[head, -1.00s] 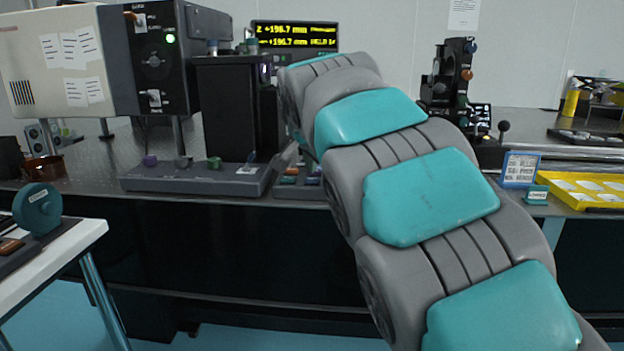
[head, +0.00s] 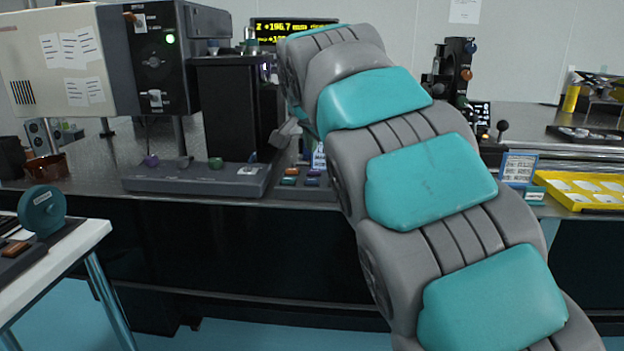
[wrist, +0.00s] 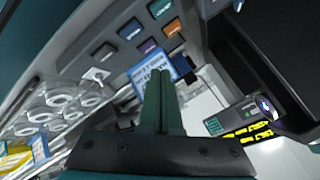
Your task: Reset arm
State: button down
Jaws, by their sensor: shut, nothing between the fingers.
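My arm, grey with teal covers, rises across the middle and right of the head view and reaches over the long optical table (head: 400,196). The tip of my gripper (head: 287,133) shows in the head view just left of the arm, beside a tall black box (head: 230,115). In the wrist view my gripper (wrist: 158,75) has its dark green fingers together, with nothing between them. Beyond the fingertips are a small blue-edged sign (wrist: 155,68) and several coloured buttons (wrist: 130,29).
A grey panel with knobs (head: 195,179) lies left of my gripper. A lit display (head: 285,28) stands behind. A yellow tray (head: 582,188) and a blue-framed sign (head: 519,167) sit to the right. A white side table (head: 85,238) stands front left.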

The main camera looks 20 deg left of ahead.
dwell(0.4)
jog(key=s+d+f+g+h, duration=0.1)
jog(key=s+d+f, duration=0.3)
jog(key=d, duration=0.5)
jog(key=s+d+f+n+g+h, duration=0.1)
jog(key=s+d+f+g, duration=0.2)
jog(key=d, duration=0.6)
jog(key=s+d+f+h, duration=0.1)
jog(key=s+d+f, duration=0.35)
jog(key=d, duration=0.45)
jog(key=s+d+f+n+g, duration=0.1)
jog(key=s+d+f, duration=0.3)
jog(key=s, duration=0.6)
jog(key=s+d+f+n+g, duration=0.1)
jog(key=s+d+f+g, duration=0.2)
jog(key=s+f, duration=0.5)
jog(key=s+d+f+n+g, duration=0.2)
jog(key=s+d+f, duration=0.2)
jog(key=s, duration=0.9)
jog(key=shift+d+f, duration=0.35)
jog(key=shift+f, duration=0.55)
